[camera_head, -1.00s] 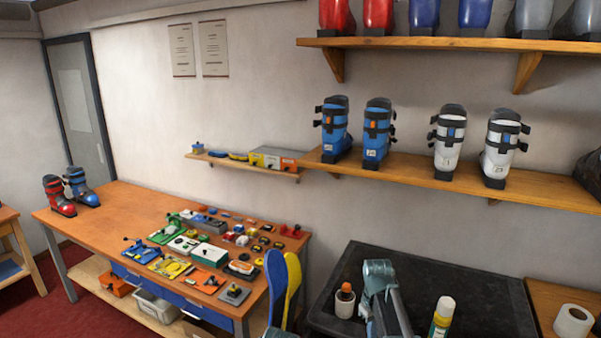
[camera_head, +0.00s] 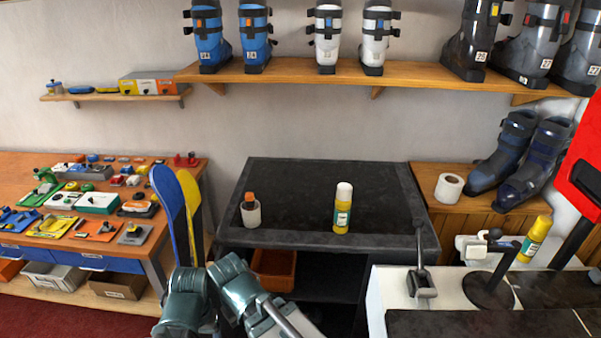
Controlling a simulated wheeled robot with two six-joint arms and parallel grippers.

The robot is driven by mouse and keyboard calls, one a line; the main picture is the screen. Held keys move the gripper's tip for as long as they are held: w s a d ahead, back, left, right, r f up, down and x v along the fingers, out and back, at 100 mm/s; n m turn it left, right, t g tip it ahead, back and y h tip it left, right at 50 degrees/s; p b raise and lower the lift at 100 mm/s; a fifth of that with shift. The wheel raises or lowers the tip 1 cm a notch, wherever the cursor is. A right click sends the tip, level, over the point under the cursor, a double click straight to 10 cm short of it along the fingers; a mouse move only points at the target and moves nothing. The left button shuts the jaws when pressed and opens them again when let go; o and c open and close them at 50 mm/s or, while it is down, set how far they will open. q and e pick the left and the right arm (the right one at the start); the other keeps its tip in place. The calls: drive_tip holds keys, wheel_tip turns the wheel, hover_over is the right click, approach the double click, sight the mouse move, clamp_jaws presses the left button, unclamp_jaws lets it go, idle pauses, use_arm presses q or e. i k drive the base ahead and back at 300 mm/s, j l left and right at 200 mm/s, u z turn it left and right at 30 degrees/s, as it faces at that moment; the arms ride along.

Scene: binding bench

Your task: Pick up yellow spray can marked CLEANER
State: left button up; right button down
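A yellow can with a white cap and a green-and-white label (camera_head: 342,208) stands upright on the black-topped bench (camera_head: 300,182), right of its middle. A second yellow can with a yellow cap and a pale label (camera_head: 533,239) stands slightly tilted in the picture at the white machine on the right. The lettering on both cans is too small to read. Grey-green links of my arms show at the bottom, left of centre. No gripper fingers are visible, and nothing of mine touches either can.
An orange-capped white bottle (camera_head: 250,211) stands left on the black bench. A white roll (camera_head: 449,188) and dark boots (camera_head: 505,160) are on the wooden surface to the right. Blue and yellow skis (camera_head: 180,215) stand left of the bench. A lever (camera_head: 420,265) rises from the white machine (camera_head: 385,290).

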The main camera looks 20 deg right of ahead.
sight(342, 209)
drive_tip(key=j+z, duration=0.1)
drive_tip(key=z, duration=0.35)
drive_tip(key=j+z, duration=0.15)
drive_tip(key=z, duration=0.3)
drive_tip(key=i+j+z, duration=0.1)
drive_tip(key=z, duration=0.6)
drive_tip(key=i, duration=0.05)
